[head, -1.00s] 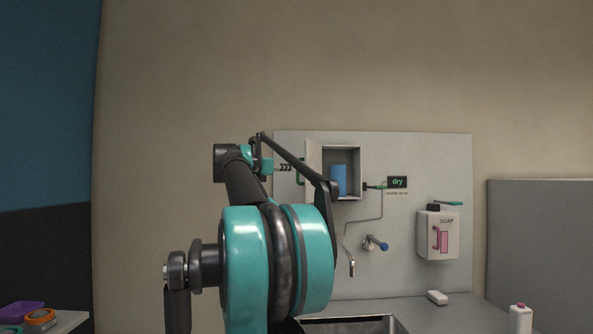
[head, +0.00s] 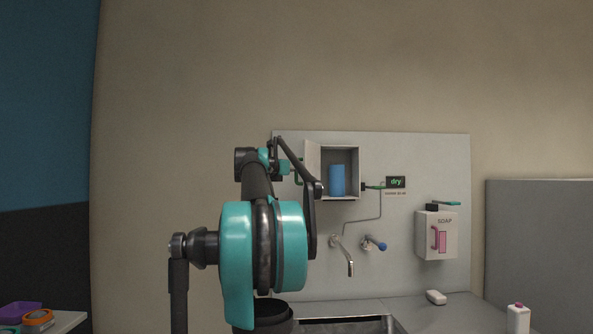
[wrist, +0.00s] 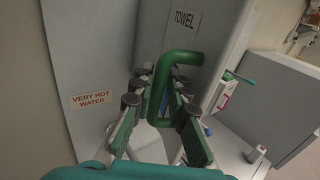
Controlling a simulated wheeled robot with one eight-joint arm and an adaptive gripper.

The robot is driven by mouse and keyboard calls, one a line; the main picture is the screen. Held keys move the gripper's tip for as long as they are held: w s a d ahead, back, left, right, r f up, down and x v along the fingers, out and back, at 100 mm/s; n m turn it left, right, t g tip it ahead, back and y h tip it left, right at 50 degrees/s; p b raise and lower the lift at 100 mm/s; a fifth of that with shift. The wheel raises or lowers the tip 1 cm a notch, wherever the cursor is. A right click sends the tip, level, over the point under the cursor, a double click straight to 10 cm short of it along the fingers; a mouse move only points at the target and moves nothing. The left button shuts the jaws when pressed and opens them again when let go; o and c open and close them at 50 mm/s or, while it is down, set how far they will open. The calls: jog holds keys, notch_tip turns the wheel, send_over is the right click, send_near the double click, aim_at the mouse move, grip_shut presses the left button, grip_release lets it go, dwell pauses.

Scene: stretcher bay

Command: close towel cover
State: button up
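The towel cover (head: 313,158) is the hinged door of a small wall box and stands open at the box's left side. In the wrist view its face (wrist: 205,45) carries a TOWEL label and a green bar handle (wrist: 182,56). A blue towel roll (head: 337,180) shows inside the open box (head: 353,165). My gripper (wrist: 160,88) is at the handle, with its two fingers apart on either side of the bar. Contact between the pads and the bar cannot be made out. In the head view my arm partly hides the gripper.
A faucet (head: 348,258) and a blue-ended tap (head: 374,243) stick out below the box. A soap dispenser (head: 436,238) hangs at right. A sink (head: 345,325) lies below.

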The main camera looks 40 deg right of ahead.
grip_shut()
jog(key=shift+s, duration=0.15)
